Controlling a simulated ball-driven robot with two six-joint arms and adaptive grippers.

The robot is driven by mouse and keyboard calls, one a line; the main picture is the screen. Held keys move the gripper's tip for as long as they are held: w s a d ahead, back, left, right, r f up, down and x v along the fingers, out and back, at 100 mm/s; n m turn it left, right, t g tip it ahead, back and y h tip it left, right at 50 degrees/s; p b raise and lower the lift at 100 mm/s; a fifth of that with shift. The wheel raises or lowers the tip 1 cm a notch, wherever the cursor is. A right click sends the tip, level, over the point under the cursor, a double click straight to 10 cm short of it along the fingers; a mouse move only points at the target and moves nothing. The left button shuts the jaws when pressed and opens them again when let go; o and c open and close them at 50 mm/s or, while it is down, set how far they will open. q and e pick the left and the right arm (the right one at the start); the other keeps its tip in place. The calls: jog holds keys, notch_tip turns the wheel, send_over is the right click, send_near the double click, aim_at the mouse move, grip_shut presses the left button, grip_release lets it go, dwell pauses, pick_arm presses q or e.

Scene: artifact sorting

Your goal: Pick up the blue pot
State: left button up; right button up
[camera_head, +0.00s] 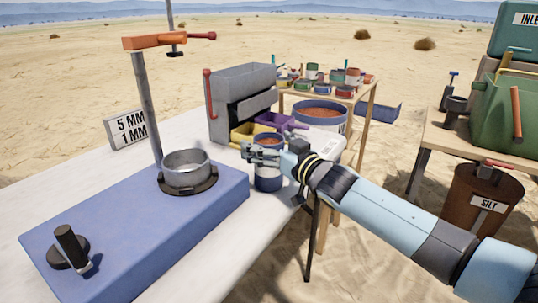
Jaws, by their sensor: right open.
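The blue pot (268,182) stands upright near the right edge of the white table. It is dark blue with a pale band, and reddish-brown material shows at its top. My right gripper (250,152) reaches in from the right, with its open fingers at the pot's upper part. The fingers cover part of the pot's near side, and I cannot tell whether they touch it. My left gripper is not in view.
A blue machine (150,235) with a metal pan (186,168) and upright post fills the table's left front. A grey box device (240,105) with yellow and purple trays (274,121) stands just behind the pot. A large tub (320,112) is further back.

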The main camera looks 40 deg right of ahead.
jog(key=shift+f, duration=0.1)
jog(key=shift+c, duration=0.3)
jog(key=c, duration=1.6)
jog(key=shift+c, duration=0.5)
notch_tip(320, 180, up, 10)
jog(key=p, duration=0.9)
